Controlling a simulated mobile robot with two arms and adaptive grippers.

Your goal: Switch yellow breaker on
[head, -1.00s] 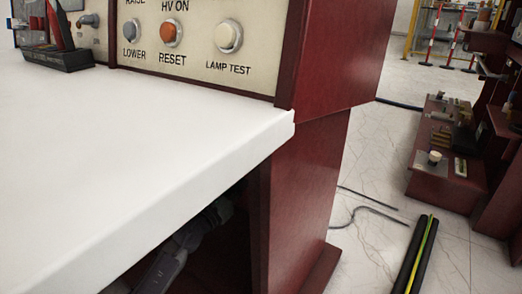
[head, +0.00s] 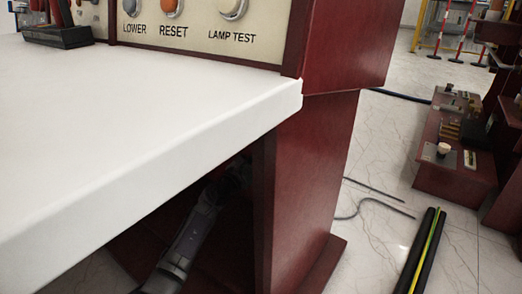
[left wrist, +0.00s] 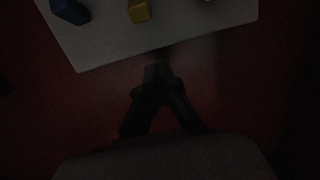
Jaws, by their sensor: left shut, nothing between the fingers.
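In the dim left wrist view, a yellow breaker (left wrist: 139,11) sits on a pale panel (left wrist: 165,35) at the top edge, partly cut off by the frame. My left gripper (left wrist: 157,72) is shut and empty, its fingertips together near the panel's lower edge, below and slightly right of the yellow breaker in the picture. Whether the tips touch the panel is too dark to tell. In the head view, a grey arm of mine (head: 192,240) reaches under the table; its gripper and the breaker are hidden there. My right gripper is not in view.
A blue breaker (left wrist: 70,10) is left of the yellow one. The white tabletop (head: 130,110) and dark red side panel (head: 310,175) enclose the space around the arm. A control panel (head: 200,42) stands above.

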